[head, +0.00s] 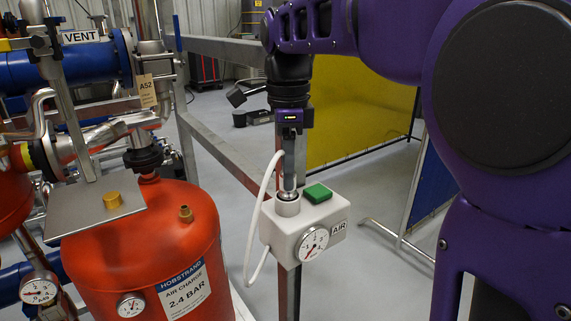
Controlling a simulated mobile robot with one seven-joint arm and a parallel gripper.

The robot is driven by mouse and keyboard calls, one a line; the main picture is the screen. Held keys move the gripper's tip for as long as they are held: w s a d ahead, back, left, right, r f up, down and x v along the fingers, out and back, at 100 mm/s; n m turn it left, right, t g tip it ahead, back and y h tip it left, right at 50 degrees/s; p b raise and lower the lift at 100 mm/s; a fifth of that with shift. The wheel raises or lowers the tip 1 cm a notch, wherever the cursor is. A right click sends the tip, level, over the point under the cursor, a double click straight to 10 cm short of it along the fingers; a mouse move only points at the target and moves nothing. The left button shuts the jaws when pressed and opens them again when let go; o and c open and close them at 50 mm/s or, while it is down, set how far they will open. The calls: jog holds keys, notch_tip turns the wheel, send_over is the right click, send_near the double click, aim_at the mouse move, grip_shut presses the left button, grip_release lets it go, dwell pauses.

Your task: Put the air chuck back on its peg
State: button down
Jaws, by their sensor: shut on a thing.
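My gripper (289,180) points straight down over the left end of the white air box (314,222). It is shut on the air chuck (288,194), a small silver piece of which only the lower part shows. The chuck is right at the top of a short grey round holder on the box, its peg (287,207). I cannot tell how far it is seated. A white hose (254,215) runs from beside the gripper, loops down on the left and passes below the box. The box carries a gauge (313,243), a green button (318,194) and an AIR label.
A red tank (150,245) labelled 2.4 BAR stands to the left, with a brass cap (112,200) on a metal plate (75,219). A grey rail (215,152) runs behind the box. A yellow panel (352,115) stands behind.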

jog(key=shift+f, duration=0.2)
jog(key=shift+f, duration=0.4)
jog(key=shift+c, duration=0.6)
grip_release()
notch_tip(320, 180, up, 5)
jog(key=p, duration=0.4)
jog(key=shift+r, duration=1.25)
